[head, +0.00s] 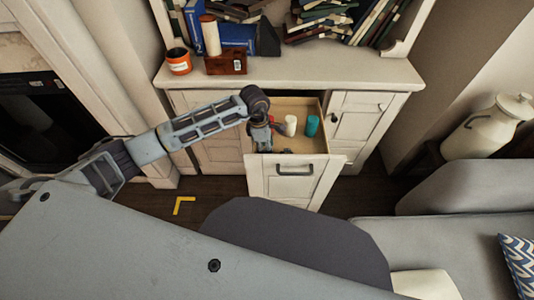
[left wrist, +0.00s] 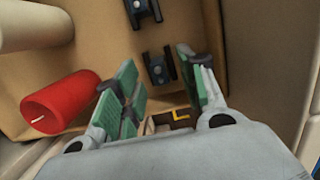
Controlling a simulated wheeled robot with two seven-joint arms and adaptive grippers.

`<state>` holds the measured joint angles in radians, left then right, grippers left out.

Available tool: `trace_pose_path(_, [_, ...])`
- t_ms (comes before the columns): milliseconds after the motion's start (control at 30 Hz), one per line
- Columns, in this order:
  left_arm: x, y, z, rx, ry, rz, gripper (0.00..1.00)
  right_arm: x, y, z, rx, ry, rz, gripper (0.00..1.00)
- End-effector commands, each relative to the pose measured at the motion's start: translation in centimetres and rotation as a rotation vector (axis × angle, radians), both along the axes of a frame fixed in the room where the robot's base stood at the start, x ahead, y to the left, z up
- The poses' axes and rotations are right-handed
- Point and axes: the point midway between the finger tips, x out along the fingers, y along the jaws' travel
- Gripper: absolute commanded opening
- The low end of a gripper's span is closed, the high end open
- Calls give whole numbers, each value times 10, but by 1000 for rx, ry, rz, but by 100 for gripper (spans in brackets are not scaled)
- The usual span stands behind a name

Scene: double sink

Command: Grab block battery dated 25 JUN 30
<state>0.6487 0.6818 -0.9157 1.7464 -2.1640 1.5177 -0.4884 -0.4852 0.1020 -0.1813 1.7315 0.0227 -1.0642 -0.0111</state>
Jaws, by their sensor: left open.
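My left gripper (head: 262,142) reaches down into the open drawer (head: 318,140) of the white cabinet. In the left wrist view its two green-padded fingers (left wrist: 157,58) are spread with nothing held between them. A small dark object (left wrist: 160,66) lies on the drawer floor, seen between the fingertips. A similar dark object (left wrist: 143,12) lies farther up the picture. A small item with black, yellow and pale parts (left wrist: 168,121) shows lower between the fingers, partly hidden by the gripper. No date is legible, so I cannot tell which is the named battery. My right gripper is not in view.
A red candle (left wrist: 60,100) lies left of the fingers, with a cream cylinder (left wrist: 35,25) above it. A white cylinder (head: 291,125) and a teal one (head: 312,126) stand in the drawer. Drawer walls are close around. The cabinet top (head: 300,70) holds books and an orange jar (head: 179,62).

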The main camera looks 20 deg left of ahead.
Motion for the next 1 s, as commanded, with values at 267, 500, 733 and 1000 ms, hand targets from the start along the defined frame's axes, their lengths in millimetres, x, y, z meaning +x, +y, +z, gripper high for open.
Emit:
trace_pose_path(267, [1, -1, -8, -1, -1, 0, 41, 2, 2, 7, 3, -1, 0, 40])
trace_pose_path(500, [1, -1, -8, -1, -1, 0, 41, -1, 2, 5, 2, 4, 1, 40])
trace_pose_path(733, [1, -1, -8, 0, -1, 0, 24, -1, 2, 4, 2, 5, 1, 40])
trace_pose_path(1000, [1, -1, -8, -1, -1, 0, 0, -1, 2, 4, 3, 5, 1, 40])
